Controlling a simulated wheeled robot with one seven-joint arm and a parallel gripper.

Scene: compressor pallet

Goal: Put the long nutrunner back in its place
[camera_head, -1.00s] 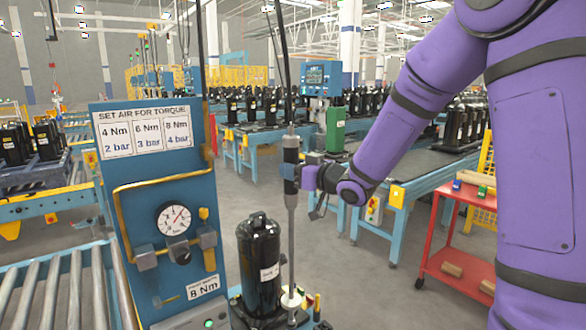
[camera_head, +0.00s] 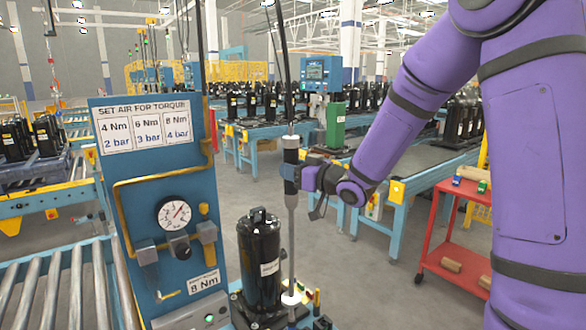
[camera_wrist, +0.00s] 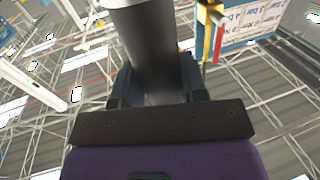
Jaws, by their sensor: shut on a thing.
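The long nutrunner (camera_head: 291,218) is an upright tool with a dark grip, a light band and a long thin grey shaft, hanging from a cable. My gripper (camera_head: 290,173) is shut around its dark grip section. In the wrist view the dark cylinder of the nutrunner (camera_wrist: 147,45) stands between the two jaws of my gripper (camera_wrist: 155,85). The shaft's lower end is at a white round piece (camera_head: 291,299) beside the black compressor (camera_head: 259,265); I cannot tell whether it sits in it. The nutrunner's resting place cannot be made out.
A blue panel (camera_head: 110,185) with a pressure gauge (camera_head: 174,214) and torque card stands left of the compressor. A roller conveyor (camera_head: 60,285) is at lower left. A red cart (camera_head: 455,235) stands at right. Grey floor is clear between.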

